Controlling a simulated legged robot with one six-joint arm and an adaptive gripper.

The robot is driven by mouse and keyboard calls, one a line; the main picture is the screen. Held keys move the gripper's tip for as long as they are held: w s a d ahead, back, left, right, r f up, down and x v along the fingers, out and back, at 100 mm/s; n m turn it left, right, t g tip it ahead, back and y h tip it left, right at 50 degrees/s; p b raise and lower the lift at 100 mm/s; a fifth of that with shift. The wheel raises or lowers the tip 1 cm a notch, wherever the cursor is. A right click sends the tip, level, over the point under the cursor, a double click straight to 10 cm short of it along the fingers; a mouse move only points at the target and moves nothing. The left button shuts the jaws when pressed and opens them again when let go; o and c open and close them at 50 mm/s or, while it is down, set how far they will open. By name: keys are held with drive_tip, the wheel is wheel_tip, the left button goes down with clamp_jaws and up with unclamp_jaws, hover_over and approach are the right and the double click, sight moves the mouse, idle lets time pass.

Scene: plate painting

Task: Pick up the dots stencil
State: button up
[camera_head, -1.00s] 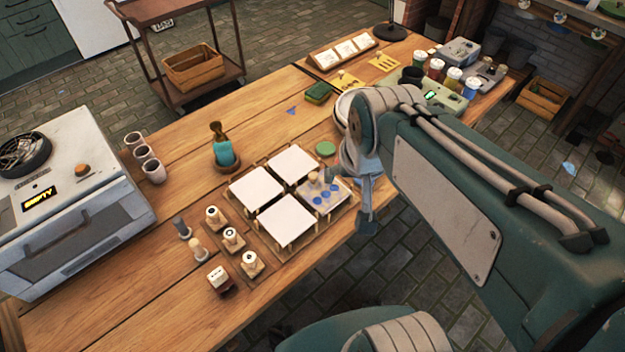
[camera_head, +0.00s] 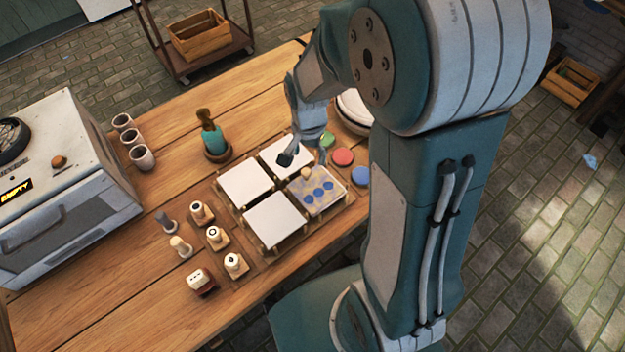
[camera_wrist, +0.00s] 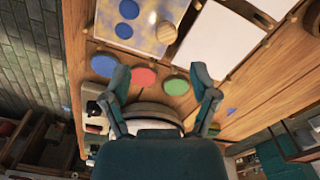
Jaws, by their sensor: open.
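The dots stencil (camera_head: 333,201) appears as a pale sheet with blue dots and a round wooden knob (camera_head: 306,172), lying over the right-hand plate spot of the wooden rack. In the wrist view the dotted sheet (camera_wrist: 143,38) is at the top, with its knob (camera_wrist: 166,33) at its right side. My gripper (camera_head: 302,157) is open and empty, above the rack's back side near the knob, apart from it. In the wrist view my gripper (camera_wrist: 162,78) has its two fingers spread below the stencil. Whether a plate lies under the sheet is hard to tell.
Three white plates (camera_head: 274,220) fill the rack's other spots. Blue (camera_head: 361,176), red (camera_head: 343,157) and green (camera_head: 327,140) discs lie beside the rack, near a white bowl (camera_head: 354,107). Several stamps (camera_head: 214,236) stand left of the rack. A kiln-like box (camera_head: 60,170) stands far left.

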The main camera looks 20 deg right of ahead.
sight(306, 170)
drive_tip(key=f, duration=0.2)
drive_tip(key=shift+a+f, duration=0.3)
drive_tip(key=shift+f, duration=0.05)
drive_tip(key=f, duration=0.5)
drive_tip(key=shift+w, duration=0.25)
drive_tip(key=shift+a, duration=0.1)
clamp_jaws()
